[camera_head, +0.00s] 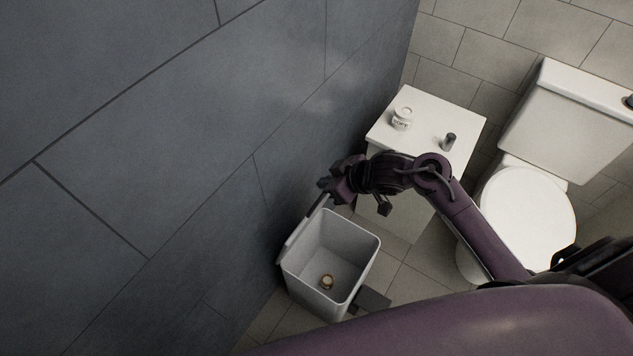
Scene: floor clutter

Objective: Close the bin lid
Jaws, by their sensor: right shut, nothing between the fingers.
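The grey bin (360,248) stands on the floor by the dark wall, its top open. Its lid (301,228) is raised, tilted up along the bin's left edge, close to the wall. A small tan round object (327,281) lies inside on the bin's bottom. My right gripper (325,190) is shut and empty, at the upper end of the raised lid near the wall; I cannot tell whether it touches the lid. My left gripper is not in view.
A white cabinet (425,112) stands behind the bin, with a white labelled jar (402,118) and a small dark cylinder (449,141) on top. A white toilet (526,215) is at the right. A dark pedal (372,299) juts from the bin's front. The dark wall (180,150) bounds the left.

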